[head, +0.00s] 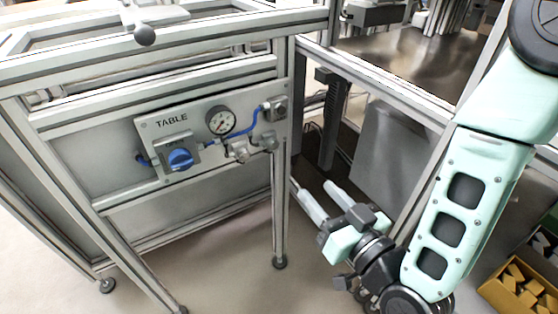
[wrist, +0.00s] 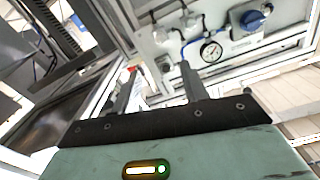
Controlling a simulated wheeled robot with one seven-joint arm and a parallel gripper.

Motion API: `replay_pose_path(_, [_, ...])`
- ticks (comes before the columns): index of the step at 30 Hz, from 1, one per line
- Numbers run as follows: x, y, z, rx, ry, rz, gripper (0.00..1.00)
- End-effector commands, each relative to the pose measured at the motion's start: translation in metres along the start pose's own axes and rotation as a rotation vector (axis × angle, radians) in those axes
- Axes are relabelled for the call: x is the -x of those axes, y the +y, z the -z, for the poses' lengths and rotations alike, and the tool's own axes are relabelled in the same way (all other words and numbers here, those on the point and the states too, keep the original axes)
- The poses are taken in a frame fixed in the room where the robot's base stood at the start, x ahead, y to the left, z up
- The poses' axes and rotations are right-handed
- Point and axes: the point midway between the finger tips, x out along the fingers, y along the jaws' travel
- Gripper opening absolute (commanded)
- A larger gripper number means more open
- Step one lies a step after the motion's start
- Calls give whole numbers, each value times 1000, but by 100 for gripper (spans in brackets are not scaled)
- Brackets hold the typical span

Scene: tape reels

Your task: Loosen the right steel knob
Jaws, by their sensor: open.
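Two small steel knobs sit side by side on the grey panel marked TABLE (head: 150,142), below and right of the pressure gauge. The right steel knob (head: 268,142) is the one nearer the panel's right edge; the left steel knob (head: 238,152) is beside it. In the wrist view the panel appears turned over, with the small knobs (wrist: 161,34) left of the gauge; their details are unclear. My gripper (head: 312,188) is open and empty, low and to the right of the panel, apart from both knobs. Its two fingers (wrist: 158,70) also show in the wrist view.
A blue knob (head: 180,158) is on the panel's left, and a round gauge (head: 221,121) is at its middle. Blue hoses run between fittings. An aluminium frame post (head: 281,190) stands between panel and gripper. Yellow bins (head: 515,285) are at lower right.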

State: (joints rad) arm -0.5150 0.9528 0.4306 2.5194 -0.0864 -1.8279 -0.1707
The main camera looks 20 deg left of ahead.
Motion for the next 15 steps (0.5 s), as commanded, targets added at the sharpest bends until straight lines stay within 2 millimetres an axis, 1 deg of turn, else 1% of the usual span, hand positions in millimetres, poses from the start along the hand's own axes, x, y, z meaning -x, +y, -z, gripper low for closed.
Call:
replay_pose_path(1, [-2, 2, -5, 1, 4, 0, 44])
replay_pose_path(14, [-8, 0, -6, 5, 1, 2, 44])
replay_pose_path(15, [-13, 0, -5, 5, 2, 0, 44])
